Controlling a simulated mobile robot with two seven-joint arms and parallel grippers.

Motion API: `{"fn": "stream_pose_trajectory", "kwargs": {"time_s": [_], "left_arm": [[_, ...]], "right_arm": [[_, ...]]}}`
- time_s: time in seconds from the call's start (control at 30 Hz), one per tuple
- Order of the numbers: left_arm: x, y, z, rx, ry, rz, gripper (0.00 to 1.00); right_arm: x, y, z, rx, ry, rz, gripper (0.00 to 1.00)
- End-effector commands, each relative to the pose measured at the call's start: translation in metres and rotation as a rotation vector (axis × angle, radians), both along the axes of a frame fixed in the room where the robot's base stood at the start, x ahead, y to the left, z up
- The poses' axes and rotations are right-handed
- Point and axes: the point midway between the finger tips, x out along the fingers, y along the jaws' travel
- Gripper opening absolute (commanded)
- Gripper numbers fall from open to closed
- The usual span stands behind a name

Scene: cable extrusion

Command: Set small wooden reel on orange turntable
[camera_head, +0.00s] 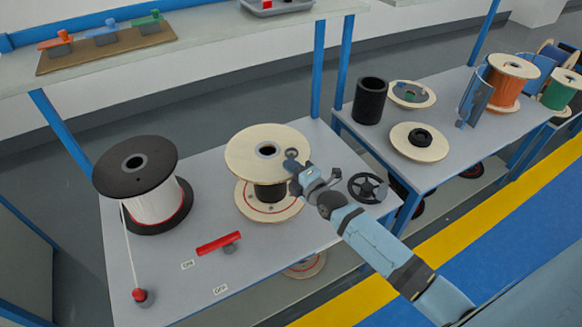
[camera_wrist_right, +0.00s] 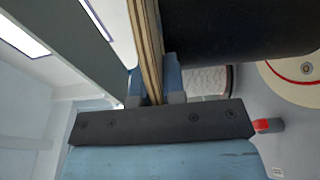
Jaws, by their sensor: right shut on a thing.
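The wooden reel (camera_head: 247,147) has a pale round upper flange and a black core, and it stands upright on the near table. My right gripper (camera_head: 291,167) is shut on the right edge of the upper flange. In the right wrist view the flange (camera_wrist_right: 148,50) runs between the two fingers, with the black core (camera_wrist_right: 240,25) beside it. Under the core is a pale disc (camera_head: 290,207) with a reddish ring. I cannot tell whether it is the reel's lower flange or a separate disc. No clearly orange turntable can be made out. My left gripper is not in view.
A black reel with white cable (camera_head: 135,166) stands to the left. A red lever (camera_head: 220,243) lies in front, and a black handwheel (camera_head: 367,187) is close to my right gripper. The right table (camera_head: 455,125) holds more discs and reels.

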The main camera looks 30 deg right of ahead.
Motion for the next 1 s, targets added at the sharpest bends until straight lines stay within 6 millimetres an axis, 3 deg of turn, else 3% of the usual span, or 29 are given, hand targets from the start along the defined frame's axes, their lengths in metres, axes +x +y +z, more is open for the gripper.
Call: {"fn": "stream_pose_trajectory", "kwargs": {"time_s": [0.1, 0.13, 0.2, 0.5, 1.0], "left_arm": [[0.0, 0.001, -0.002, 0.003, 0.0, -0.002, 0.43], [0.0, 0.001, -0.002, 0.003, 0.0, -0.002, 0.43], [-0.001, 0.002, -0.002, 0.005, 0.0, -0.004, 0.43], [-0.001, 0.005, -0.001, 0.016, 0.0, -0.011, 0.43], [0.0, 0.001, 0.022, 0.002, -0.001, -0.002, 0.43]], "right_arm": [[0.0, 0.0, -0.001, 0.001, -0.004, 0.0, 0.0], [0.001, 0.0, -0.001, 0.001, -0.004, 0.0, 0.13], [0.0, 0.0, -0.001, 0.001, -0.004, 0.0, 0.21], [-0.003, -0.001, -0.003, 0.0, 0.002, 0.0, 0.21], [-0.041, -0.009, -0.001, 0.001, 0.002, 0.0, 0.21]]}}
